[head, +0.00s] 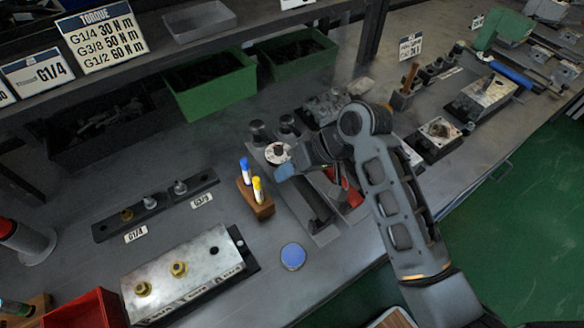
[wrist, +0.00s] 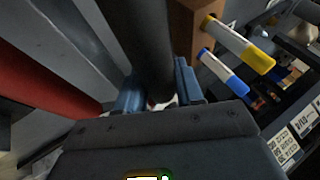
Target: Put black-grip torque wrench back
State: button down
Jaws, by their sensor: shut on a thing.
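My gripper (head: 286,171) is low over the bench, just right of the wooden marker block. In the wrist view its blue fingers (wrist: 158,92) are shut on a dark cylinder, the black-grip torque wrench (wrist: 147,40). In the head view, a dark bar that looks like this wrench (head: 318,207) lies along the grey tray (head: 325,238) below the gripper; whether it touches the tray is unclear. A red-grip tool (head: 350,190) lies to its right, partly behind my arm, and its red grip (wrist: 45,88) fills the left of the wrist view.
The wooden block (head: 258,205) holds a blue and a yellow marker close to the gripper's left. A blue round lid (head: 293,256) lies in front. A metal valve block (head: 185,275) stands at front left. Green bins (head: 212,90) stand behind under the shelf.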

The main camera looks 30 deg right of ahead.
jog(key=shift+f+b, duration=0.55)
jog(key=shift+f, duration=0.8)
jog(key=c, duration=0.7)
grip_release()
jog(key=shift+o, duration=0.3)
jog(key=shift+f, duration=0.1)
jog(key=v, duration=0.8)
jog(key=shift+a, duration=0.1)
